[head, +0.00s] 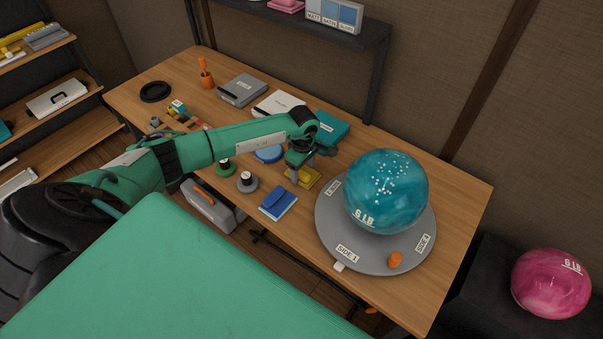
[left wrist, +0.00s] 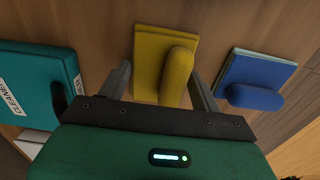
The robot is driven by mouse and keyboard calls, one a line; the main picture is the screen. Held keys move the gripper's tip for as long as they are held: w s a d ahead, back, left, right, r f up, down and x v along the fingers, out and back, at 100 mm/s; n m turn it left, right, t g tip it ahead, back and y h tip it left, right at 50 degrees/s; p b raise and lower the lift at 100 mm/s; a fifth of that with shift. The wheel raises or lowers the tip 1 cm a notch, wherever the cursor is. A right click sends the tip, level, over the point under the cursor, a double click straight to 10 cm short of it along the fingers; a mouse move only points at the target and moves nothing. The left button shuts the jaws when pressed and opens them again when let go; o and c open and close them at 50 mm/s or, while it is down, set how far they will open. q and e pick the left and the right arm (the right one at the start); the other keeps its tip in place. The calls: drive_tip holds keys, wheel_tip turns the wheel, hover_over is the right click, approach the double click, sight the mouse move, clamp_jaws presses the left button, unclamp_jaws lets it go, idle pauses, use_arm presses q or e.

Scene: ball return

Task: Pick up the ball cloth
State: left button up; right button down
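A yellow folded cloth-like pad (head: 310,184) with a raised rounded ridge lies on the table. In the left wrist view the yellow pad (left wrist: 150,55) sits centrally ahead of the gripper. A similar blue pad (head: 278,203) lies nearer the table's front edge; it shows at right in the left wrist view (left wrist: 258,75). I cannot tell from any label which is the ball cloth. My left gripper (head: 303,172) is open over the yellow pad, its fingers (left wrist: 160,85) apart on either side of the ridge. Nothing is held. My right gripper is out of view.
A teal ball (head: 386,191) rests on a grey round turntable (head: 335,235) to the right. A teal case (head: 331,128) stands behind the gripper. A pink ball (head: 551,283) is at far right.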

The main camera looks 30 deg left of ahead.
use_arm(q)
drive_tip(key=c, duration=0.3)
drive_tip(key=shift+c, duration=0.3)
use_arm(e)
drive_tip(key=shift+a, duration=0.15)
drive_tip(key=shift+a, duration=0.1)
use_arm(q)
drive_tip(key=shift+r, duration=0.15)
drive_tip(key=shift+r, duration=0.25)
wheel_tip(320, 180, up, 19)
drive_tip(key=b, duration=0.4)
drive_tip(key=shift+r, duration=0.15)
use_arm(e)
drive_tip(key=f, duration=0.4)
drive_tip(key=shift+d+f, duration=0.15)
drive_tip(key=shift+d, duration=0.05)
